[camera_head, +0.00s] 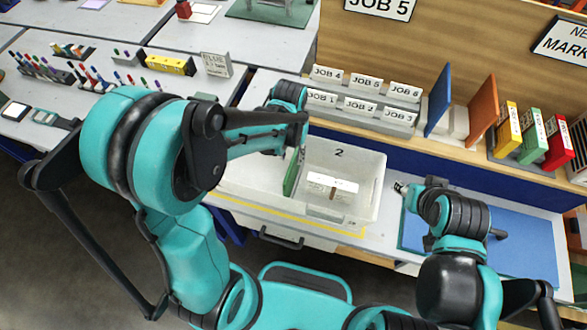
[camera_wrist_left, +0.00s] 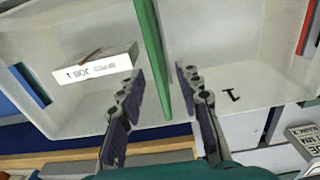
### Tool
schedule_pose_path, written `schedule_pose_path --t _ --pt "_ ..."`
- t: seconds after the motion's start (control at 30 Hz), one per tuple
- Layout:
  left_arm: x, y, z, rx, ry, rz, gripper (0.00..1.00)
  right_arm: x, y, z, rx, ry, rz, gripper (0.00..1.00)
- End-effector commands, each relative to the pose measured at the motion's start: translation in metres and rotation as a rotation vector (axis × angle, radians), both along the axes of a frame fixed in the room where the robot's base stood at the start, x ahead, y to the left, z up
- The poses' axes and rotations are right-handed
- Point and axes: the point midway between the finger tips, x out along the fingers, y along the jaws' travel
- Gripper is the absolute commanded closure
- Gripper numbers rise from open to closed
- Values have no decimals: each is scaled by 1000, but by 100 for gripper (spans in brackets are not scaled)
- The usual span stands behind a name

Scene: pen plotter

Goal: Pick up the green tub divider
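The green divider (camera_head: 291,175) stands upright as a thin panel across the middle of the white tub (camera_head: 372,190). It also shows in the left wrist view (camera_wrist_left: 150,55) as a green strip between my fingers. My left gripper (camera_head: 299,153) is at the divider's top edge. In the left wrist view its fingers (camera_wrist_left: 160,78) are spread, one on each side of the divider, with a gap visible on both sides. My left forearm hides part of the tub's left compartment. My right gripper (camera_head: 401,188) is near the tub's right side; its fingers are too small to read.
A white box (camera_head: 332,186) labelled JOB 1 lies in the compartment marked 2. Behind the tub stands a rack of job cards (camera_head: 362,106). Blue (camera_head: 438,98) and orange (camera_head: 483,110) panels stand to its right. A blue mat (camera_head: 520,240) lies under my right arm.

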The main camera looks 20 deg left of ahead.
Motion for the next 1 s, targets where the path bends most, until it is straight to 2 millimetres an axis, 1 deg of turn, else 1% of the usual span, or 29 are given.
schedule_pose_path --t 0.1,0.37,0.6,0.73,0.93,0.97,1.0 --pt "2 -1 -9 2 15 -1 66 0 0 0 0 0 0 60" --pt "3 -3 -40 2 17 -1 66 0 0 -10 0 0 0 60" --pt "5 -5 -76 2 16 -1 66 0 0 -22 0 0 0 60" --pt "4 -5 -83 2 16 -1 66 0 0 -24 0 0 0 60" --pt "4 -5 -83 2 16 -1 66 0 0 -23 0 0 0 60" --pt "4 -5 -83 2 16 -1 71 0 0 -23 0 0 0 60" --pt "4 -5 -83 2 16 -1 81 0 0 -23 0 0 0 60"
